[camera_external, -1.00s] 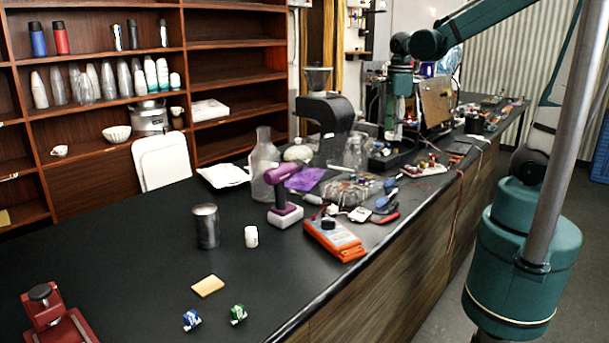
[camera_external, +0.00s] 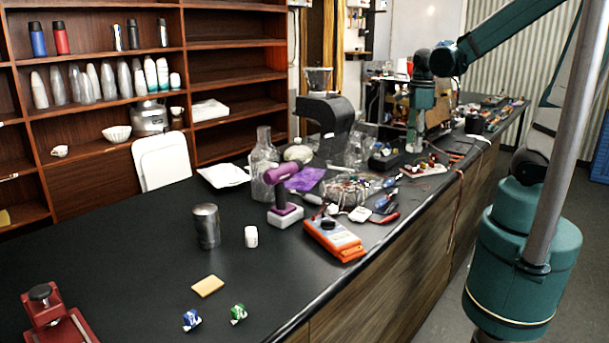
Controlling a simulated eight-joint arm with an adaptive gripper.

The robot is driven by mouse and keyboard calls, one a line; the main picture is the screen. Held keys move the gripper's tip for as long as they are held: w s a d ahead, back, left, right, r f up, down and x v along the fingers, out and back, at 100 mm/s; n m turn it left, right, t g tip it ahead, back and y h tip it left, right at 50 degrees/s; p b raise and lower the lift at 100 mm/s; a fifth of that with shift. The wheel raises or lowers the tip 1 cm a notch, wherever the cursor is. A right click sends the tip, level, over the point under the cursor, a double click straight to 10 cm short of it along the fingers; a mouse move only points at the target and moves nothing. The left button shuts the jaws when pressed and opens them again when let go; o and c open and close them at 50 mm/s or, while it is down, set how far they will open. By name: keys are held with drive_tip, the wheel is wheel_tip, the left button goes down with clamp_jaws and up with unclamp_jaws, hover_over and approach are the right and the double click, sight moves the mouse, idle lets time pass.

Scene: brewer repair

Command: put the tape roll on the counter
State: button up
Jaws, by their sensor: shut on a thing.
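My gripper (camera_external: 414,146) is at the far part of the counter, pointing down among the clutter. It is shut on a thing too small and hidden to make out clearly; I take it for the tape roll. I cannot tell whether that thing touches the surface. The long black counter (camera_external: 120,270) runs from the front left to the back right. No other clear tape roll shows on it.
A black box (camera_external: 384,161) and a red-and-white board (camera_external: 428,168) lie close to my gripper. The counter's front left is mostly clear.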

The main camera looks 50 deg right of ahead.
hover_over(410, 192)
wheel_tip(410, 192, down, 7)
drive_tip(key=shift+a, duration=0.1)
drive_tip(key=shift+f, duration=0.15)
idle(0.4)
drive_tip(key=shift+f+b, duration=0.45)
drive_tip(key=shift+f, duration=2.6)
drive_tip(key=shift+f, duration=0.1)
drive_tip(key=shift+f+b, duration=0.35)
drive_tip(key=shift+f, duration=1.4)
drive_tip(key=shift+f, duration=0.2)
drive_tip(key=o, duration=0.9)
